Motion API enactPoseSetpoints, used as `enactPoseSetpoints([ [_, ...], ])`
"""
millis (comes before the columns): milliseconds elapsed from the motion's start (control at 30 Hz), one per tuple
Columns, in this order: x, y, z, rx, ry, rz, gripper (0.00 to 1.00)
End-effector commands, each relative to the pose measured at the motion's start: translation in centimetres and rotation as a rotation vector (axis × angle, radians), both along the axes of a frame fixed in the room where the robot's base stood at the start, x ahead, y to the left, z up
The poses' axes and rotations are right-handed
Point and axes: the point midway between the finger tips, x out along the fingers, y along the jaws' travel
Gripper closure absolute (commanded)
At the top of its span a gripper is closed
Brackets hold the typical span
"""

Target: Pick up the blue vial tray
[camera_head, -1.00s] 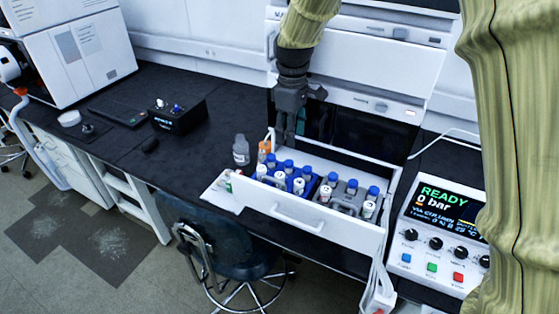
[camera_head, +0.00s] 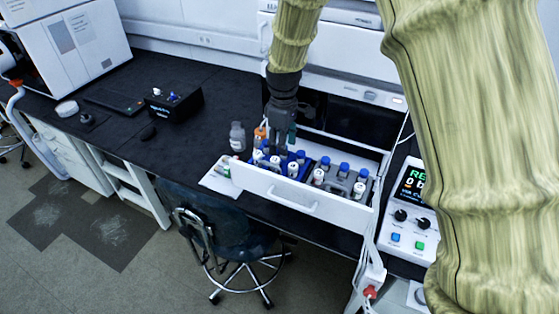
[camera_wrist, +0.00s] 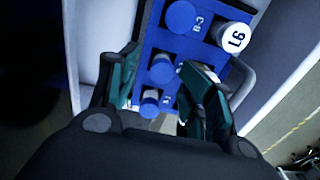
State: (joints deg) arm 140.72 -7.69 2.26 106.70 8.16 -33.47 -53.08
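The blue vial tray (camera_head: 283,166) sits in the left part of the pulled-out white drawer, holding several vials with blue or white caps. My gripper (camera_head: 284,143) points down at the tray's back side. In the wrist view, its teal fingertips (camera_wrist: 160,62) stand apart on either side of blue-capped vials, over the blue tray (camera_wrist: 190,48). The gripper looks open; whether a finger touches the tray or a vial cannot be told. A white-capped vial (camera_wrist: 234,37) marked 16 stands beyond the right finger.
The white drawer (camera_head: 345,212) has walls close around the trays. A grey tray with more vials (camera_head: 340,183) sits to the right. A grey bottle (camera_head: 237,137) and an orange-capped bottle (camera_head: 259,135) stand left of the drawer. A control box (camera_head: 411,205) stands at right.

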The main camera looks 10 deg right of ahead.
Motion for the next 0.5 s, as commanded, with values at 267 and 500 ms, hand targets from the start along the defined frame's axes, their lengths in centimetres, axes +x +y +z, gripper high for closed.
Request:
enactPoseSetpoints([
  [267, 0.4, 0.2, -2.5, 0.0, 0.008, 0.002, 0.52],
  [500, 0.4, 0.0, -2.7, 0.0, 0.008, 0.0, 0.52],
])
